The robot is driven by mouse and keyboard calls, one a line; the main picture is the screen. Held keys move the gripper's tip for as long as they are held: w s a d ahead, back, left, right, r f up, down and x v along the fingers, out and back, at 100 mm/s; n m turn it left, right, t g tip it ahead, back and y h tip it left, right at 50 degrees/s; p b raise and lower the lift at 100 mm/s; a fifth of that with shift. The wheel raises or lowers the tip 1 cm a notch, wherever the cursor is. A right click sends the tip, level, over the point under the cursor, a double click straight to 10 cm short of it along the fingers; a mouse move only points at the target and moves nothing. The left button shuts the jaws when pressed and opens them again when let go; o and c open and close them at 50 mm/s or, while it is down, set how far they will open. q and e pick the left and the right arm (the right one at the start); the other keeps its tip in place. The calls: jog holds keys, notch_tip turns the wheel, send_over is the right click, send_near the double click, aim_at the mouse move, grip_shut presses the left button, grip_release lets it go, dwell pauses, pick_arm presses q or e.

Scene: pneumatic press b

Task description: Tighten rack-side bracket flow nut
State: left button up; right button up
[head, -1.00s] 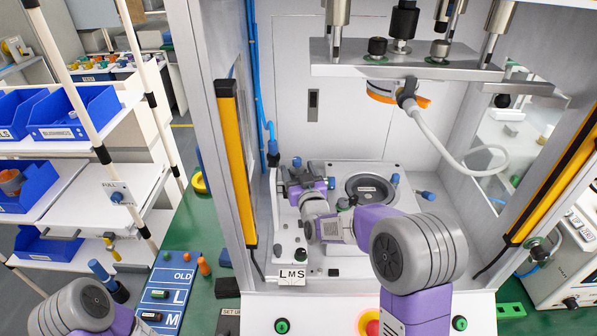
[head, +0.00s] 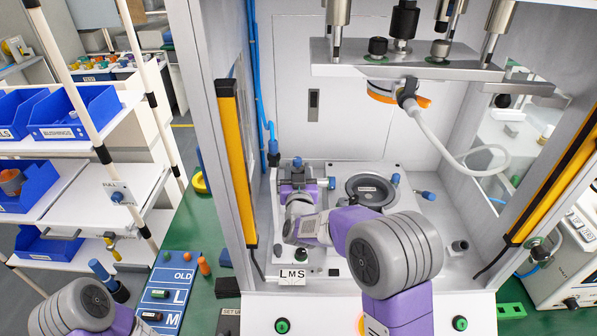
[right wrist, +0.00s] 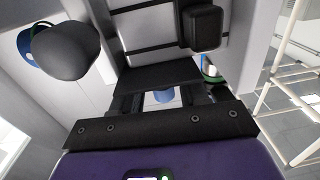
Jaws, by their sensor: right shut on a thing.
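In the right wrist view a blue cylinder (right wrist: 163,96) shows between the fingers of the gripper (right wrist: 160,102). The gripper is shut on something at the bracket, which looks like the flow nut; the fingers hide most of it.
A round dark fixture (head: 370,188) with blue knobs beside it is right of the gripper. The press plate (head: 405,58) hangs above, with a white hose (head: 440,140). Yellow guards (head: 236,165) flank the opening. A shelf with blue bins (head: 75,112) stands left.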

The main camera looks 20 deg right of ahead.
jog(key=shift+a+r+m+g+h+p, duration=0.1)
jog(key=shift+m+g+h+p, duration=0.25)
jog(key=shift+m+h, duration=0.35)
jog(key=shift+a+r+m+g+h+p, duration=0.1)
jog(key=shift+m+g+h+p, duration=0.25)
jog(key=shift+h, duration=0.65)
jog(key=o, duration=1.1)
jog(key=shift+f, duration=0.1)
jog(key=shift+c, duration=0.2)
jog(key=v, duration=0.7)
jog(key=shift+s, duration=0.2)
jog(key=shift+f, duration=0.1)
